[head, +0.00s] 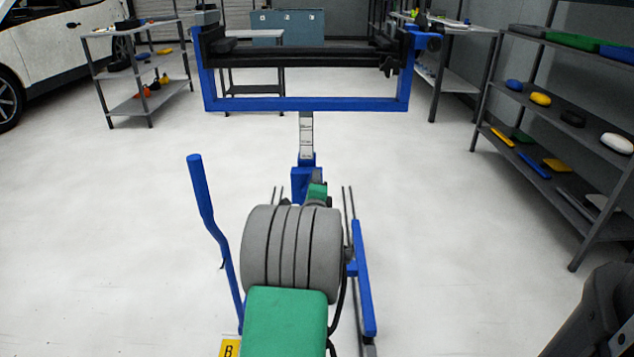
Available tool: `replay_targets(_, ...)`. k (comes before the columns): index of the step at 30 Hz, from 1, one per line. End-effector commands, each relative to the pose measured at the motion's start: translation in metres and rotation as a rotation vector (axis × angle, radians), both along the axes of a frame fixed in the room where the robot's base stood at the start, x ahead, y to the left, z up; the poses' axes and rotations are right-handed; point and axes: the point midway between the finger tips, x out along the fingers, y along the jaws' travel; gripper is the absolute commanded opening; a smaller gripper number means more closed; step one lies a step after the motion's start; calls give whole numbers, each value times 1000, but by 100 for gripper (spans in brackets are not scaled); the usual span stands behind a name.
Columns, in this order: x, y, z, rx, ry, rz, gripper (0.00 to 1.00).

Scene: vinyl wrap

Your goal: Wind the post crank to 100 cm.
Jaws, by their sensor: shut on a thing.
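A silver post with scale marks (306,135) stands upright in the middle of the head view and carries a wide blue frame (300,104). Its lower end enters a blue collar (303,180), with a small green and grey part (317,191) beside it. The scale figures are too small to read. I cannot make out the crank for certain; grey discs and a green block hide the lower part of the stand. My gripper is not in view. Only a dark part of my arm (598,315) shows at the lower right.
Shelves stand at left (150,102) and right (545,120). A white car (55,45) is far left. Floor either side is clear.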

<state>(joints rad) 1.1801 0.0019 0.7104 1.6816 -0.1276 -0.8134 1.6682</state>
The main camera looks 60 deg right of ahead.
Motion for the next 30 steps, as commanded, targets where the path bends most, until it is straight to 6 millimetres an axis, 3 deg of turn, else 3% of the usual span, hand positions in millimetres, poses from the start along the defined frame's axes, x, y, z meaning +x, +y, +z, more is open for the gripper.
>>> replay_targets(9,-1,-1,1,0,-1,0,47)
replay_targets(17,-2,2,1,0,0,-1,47)
replay_targets(30,-35,66,3,-1,0,-1,47)
